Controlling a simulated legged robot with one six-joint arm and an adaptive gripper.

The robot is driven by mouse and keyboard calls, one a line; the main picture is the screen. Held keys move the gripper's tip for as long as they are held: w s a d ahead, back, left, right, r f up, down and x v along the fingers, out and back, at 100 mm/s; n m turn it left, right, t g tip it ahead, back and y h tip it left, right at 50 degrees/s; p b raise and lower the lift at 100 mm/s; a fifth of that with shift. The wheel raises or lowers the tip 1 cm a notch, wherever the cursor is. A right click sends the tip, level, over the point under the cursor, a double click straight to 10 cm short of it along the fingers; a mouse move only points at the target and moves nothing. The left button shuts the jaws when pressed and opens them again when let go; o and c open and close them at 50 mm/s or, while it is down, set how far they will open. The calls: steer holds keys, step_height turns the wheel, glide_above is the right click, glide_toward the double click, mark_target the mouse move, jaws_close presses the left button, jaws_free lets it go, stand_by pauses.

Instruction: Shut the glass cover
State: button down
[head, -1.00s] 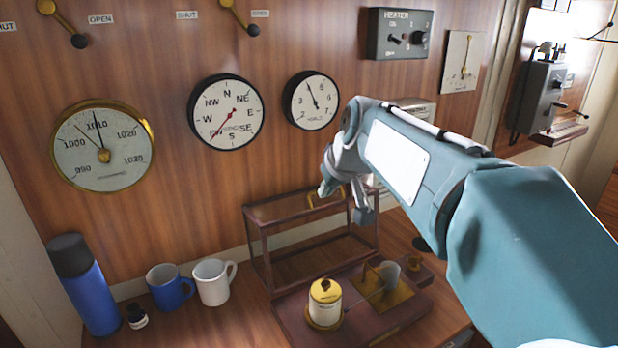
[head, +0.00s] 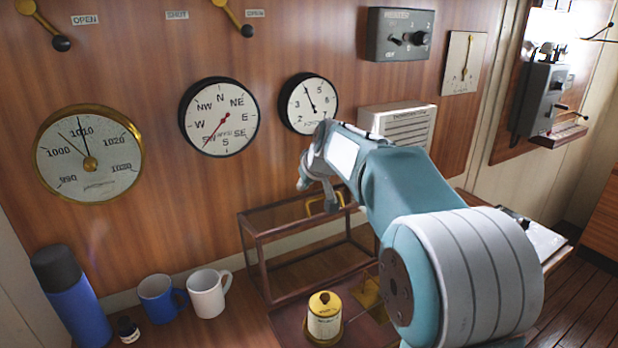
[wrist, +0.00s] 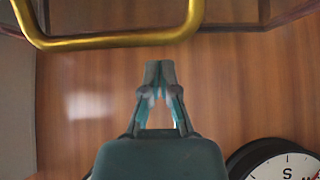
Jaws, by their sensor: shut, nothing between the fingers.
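The glass cover (head: 290,230) is a wood-framed glass box with a brass handle (head: 325,204) on it. It stands open at the back of a dark red base (head: 288,322), against the wood wall. On the base are a cream drum with a brass top (head: 324,318) and a brass plate (head: 366,292), partly hidden by my arm. My gripper (wrist: 158,68) is shut and empty. In the wrist view its tips are just short of the brass handle (wrist: 115,40), with a gap between them. In the head view my gripper is at the handle, partly hidden by my wrist.
A white mug (head: 207,295), a blue mug (head: 160,297), a small dark bottle (head: 128,330) and a blue flask (head: 72,300) stand left of the base. Wall gauges, including a compass dial (head: 219,117), hang behind.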

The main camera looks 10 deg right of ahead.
steer(key=shift+w+a+f, duration=0.1)
steer(key=shift+w+f, duration=0.2)
steer(key=shift+f, duration=0.15)
steer(key=shift+s+d+r, duration=0.1)
steer(key=shift+s+d, duration=0.1)
steer(key=shift+s, duration=0.35)
steer(key=shift+s+d+r, duration=0.1)
steer(key=shift+s+d, duration=0.1)
steer(key=shift+s, duration=0.35)
steer(key=shift+s+d+f, duration=0.15)
steer(key=shift+s+d, duration=0.1)
steer(key=shift+s, duration=0.55)
